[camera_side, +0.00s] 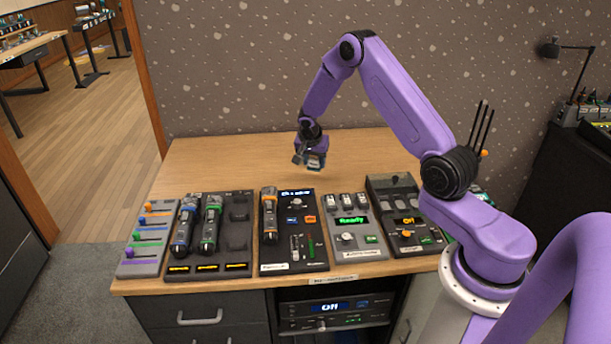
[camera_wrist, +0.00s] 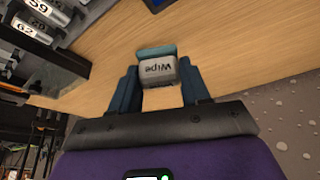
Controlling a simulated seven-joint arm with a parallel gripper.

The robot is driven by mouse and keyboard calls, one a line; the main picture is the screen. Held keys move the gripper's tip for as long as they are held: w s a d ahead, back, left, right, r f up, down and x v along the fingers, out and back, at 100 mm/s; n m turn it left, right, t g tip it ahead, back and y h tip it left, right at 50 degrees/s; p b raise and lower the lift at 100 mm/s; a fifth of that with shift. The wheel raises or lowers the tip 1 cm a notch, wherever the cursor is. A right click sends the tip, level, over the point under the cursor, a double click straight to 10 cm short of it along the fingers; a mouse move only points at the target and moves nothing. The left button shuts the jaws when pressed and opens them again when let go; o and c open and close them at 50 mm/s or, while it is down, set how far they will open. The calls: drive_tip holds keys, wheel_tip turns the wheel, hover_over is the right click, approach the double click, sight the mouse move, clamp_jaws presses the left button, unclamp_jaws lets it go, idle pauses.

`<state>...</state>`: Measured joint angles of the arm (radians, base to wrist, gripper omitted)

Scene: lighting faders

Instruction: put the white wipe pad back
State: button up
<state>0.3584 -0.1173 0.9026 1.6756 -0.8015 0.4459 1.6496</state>
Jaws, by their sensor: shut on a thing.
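The wipe pad (camera_wrist: 158,70) is a small whitish-grey block marked "Wipe" with a teal face, held between the two blue fingers of my gripper (camera_wrist: 157,77) in the wrist view. In the side view my gripper (camera_side: 310,158) hangs over the bare back part of the table, behind the row of consoles. The pad shows there only as a small grey and teal piece (camera_side: 315,163) at the fingertips. It appears to be off the table. No place marked for the pad can be made out.
The wooden table (camera_side: 215,160) is clear at the back. Along its front stand a slider panel (camera_side: 147,240), a dock with two handheld units (camera_side: 237,240), a console with one handheld unit (camera_side: 300,255), a "Ready" box (camera_side: 355,240) and a knob box (camera_side: 405,252).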

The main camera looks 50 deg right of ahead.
drive_tip(key=w+f, duration=0.1)
drive_tip(key=f, duration=0.1)
drive_tip(key=w+d+f, duration=0.1)
drive_tip(key=w, duration=0.1)
drive_tip(key=w+d+f, duration=0.1)
drive_tip(key=f, duration=0.1)
drive_tip(key=shift+w+f, duration=0.55)
drive_tip(key=shift+f, duration=1.55)
drive_tip(key=shift+f, duration=0.15)
drive_tip(key=o, duration=0.9)
drive_tip(key=shift+o, duration=0.2)
